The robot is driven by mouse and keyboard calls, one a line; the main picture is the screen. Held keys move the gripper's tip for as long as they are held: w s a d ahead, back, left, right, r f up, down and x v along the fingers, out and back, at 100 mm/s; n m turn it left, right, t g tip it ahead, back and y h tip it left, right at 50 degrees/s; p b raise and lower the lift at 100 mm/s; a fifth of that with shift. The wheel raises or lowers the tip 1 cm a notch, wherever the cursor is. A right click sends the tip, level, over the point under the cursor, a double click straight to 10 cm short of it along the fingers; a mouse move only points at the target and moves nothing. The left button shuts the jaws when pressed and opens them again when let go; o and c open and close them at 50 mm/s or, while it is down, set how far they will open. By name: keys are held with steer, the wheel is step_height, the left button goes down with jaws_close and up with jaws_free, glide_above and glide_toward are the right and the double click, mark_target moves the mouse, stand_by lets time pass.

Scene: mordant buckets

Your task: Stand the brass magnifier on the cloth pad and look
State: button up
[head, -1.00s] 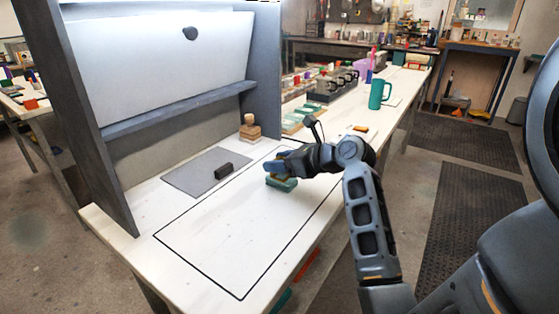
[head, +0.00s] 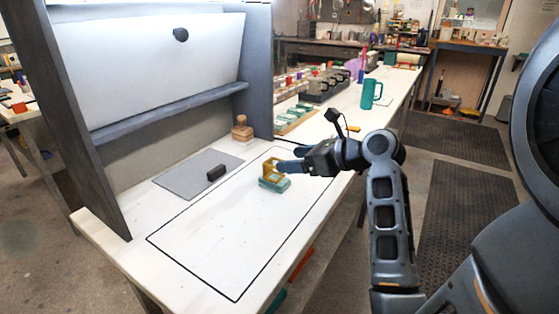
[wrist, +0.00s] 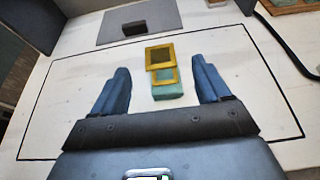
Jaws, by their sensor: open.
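The brass magnifier (head: 270,168), a yellow folding frame with square openings, stands on the teal cloth pad (head: 274,184) inside the black outline on the white bench. In the wrist view the magnifier (wrist: 161,57) shows one square frame behind another, with the teal pad (wrist: 168,91) showing on the near side. My gripper (head: 283,166) is just right of the magnifier in the head view. In the wrist view my gripper (wrist: 160,70) is open and empty, with its blue fingers on either side of the magnifier and clear gaps between.
A grey mat (head: 190,182) with a dark block (head: 216,173) lies behind the outline, near a wooden stamp-like object (head: 241,129). A grey shelf unit (head: 180,118) rises at the back left. The outlined area's front is clear.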

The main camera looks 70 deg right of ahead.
steer(key=shift+v, duration=2.25)
